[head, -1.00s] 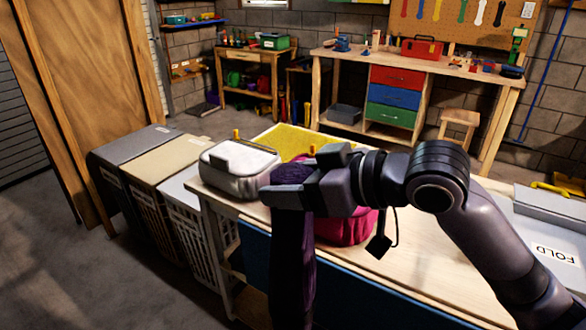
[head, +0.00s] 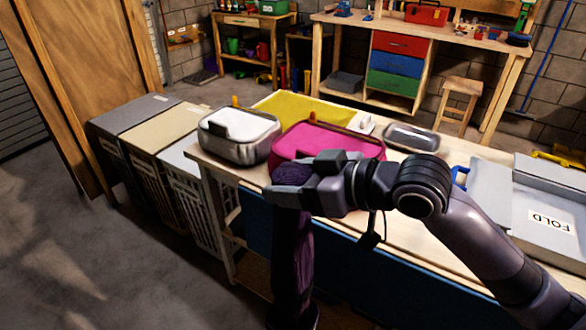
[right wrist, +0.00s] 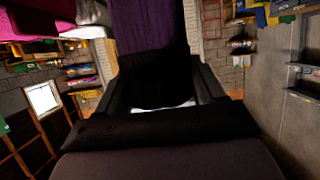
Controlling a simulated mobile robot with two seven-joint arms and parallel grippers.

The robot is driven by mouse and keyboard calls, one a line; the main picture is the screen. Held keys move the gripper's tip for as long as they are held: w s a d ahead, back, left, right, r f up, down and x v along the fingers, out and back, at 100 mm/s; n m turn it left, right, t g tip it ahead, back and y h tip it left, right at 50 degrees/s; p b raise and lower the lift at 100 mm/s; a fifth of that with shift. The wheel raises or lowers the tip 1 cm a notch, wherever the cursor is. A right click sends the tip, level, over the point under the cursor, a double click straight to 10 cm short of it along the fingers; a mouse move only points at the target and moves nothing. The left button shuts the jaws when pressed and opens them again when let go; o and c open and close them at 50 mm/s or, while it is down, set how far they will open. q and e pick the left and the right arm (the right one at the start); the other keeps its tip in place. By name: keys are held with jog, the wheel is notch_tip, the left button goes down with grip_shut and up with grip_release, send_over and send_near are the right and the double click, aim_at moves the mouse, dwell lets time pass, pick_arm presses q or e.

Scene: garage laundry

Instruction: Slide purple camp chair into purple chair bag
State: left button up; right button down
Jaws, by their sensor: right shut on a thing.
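My right gripper (head: 291,186) comes in from the right in the head view and is shut near the top of a long dark purple fabric roll, which looks like the folded purple camp chair (head: 292,260). The chair hangs upright in front of the table's near edge, its lower end close to the bottom of the picture. In the right wrist view the purple fabric (right wrist: 150,50) lies between the fingers. I see no separate purple chair bag. My left gripper is not in view.
The wooden table (head: 405,262) holds a magenta case (head: 330,140), a grey-white case (head: 238,135), a yellow tray (head: 300,107) and a grey folding board (head: 545,205). Laundry hampers (head: 150,140) stand at its left. Floor at the lower left is clear.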

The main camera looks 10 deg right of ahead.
jog(key=shift+f, duration=5.35)
notch_tip(320, 180, down, 3)
jog(key=b, duration=0.2)
jog(key=shift+b, duration=0.3)
notch_tip(320, 180, down, 19)
jog(key=b, duration=1.6)
jog(key=shift+r, duration=0.15)
